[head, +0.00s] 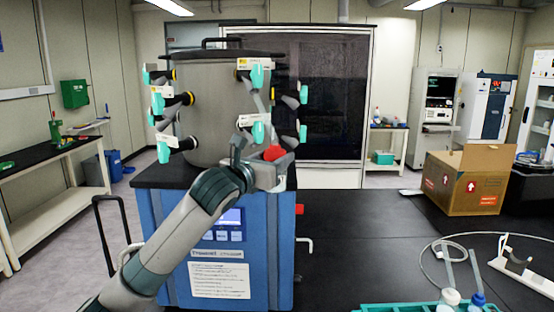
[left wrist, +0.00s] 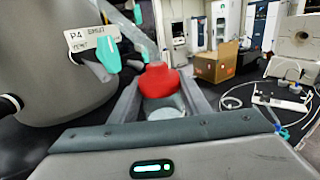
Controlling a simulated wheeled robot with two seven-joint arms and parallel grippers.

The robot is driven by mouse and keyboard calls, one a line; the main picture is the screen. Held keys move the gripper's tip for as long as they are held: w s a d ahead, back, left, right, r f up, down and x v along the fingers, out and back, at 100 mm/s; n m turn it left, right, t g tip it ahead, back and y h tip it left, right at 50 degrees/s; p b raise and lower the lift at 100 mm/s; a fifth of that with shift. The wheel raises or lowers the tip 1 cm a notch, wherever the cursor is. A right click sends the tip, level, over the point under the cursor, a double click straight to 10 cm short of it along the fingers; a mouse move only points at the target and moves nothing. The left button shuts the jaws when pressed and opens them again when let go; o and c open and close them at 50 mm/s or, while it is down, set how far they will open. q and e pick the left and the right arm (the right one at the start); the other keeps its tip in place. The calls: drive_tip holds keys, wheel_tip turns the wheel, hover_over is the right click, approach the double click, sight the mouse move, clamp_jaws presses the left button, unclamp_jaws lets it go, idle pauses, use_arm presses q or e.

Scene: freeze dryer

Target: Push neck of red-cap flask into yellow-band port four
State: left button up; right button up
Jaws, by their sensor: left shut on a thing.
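My left gripper (head: 270,165) is shut on the red-cap flask, whose red cap (head: 274,153) shows just above the fingers at the front right of the drum. In the left wrist view the red cap (left wrist: 160,80) sits between the fingers, with a pale round part below it and a clear tube-like neck (left wrist: 130,32) slanting up and left from it. A port with a teal valve (left wrist: 103,56) and a label reading P4 (left wrist: 93,37) is beside the neck. I cannot tell whether the neck touches the port. My right gripper is not in view.
The grey drum (head: 215,110) carries several ports with teal valves and stands on a blue freeze dryer (head: 165,225). A cardboard box (head: 465,180), tubing and a teal rack (head: 400,307) are on the black bench (head: 370,235) at right. The bench middle is clear.

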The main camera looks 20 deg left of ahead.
sight(271, 147)
use_arm(q)
drive_tip(key=shift+r, duration=0.1)
idle(0.7)
drive_tip(key=shift+p, duration=0.45)
drive_tip(key=shift+w+a+r+p, duration=0.2)
drive_tip(key=shift+a+r+p, duration=0.1)
drive_tip(key=shift+p, duration=0.15)
idle(0.5)
drive_tip(key=shift+w+a+r+p, duration=0.1)
drive_tip(key=shift+w+r+p, duration=0.1)
drive_tip(key=shift+p, duration=0.1)
idle(0.7)
drive_tip(key=shift+w+a+r+p, duration=0.2)
drive_tip(key=shift+a+r+p, duration=0.1)
drive_tip(key=shift+p, duration=0.2)
drive_tip(key=shift+w+a+r, duration=0.1)
drive_tip(key=shift+r, duration=0.15)
drive_tip(key=shift+w+a+r+p, duration=0.25)
drive_tip(key=shift+r+p, duration=0.15)
drive_tip(key=shift+p, duration=0.35)
idle(0.4)
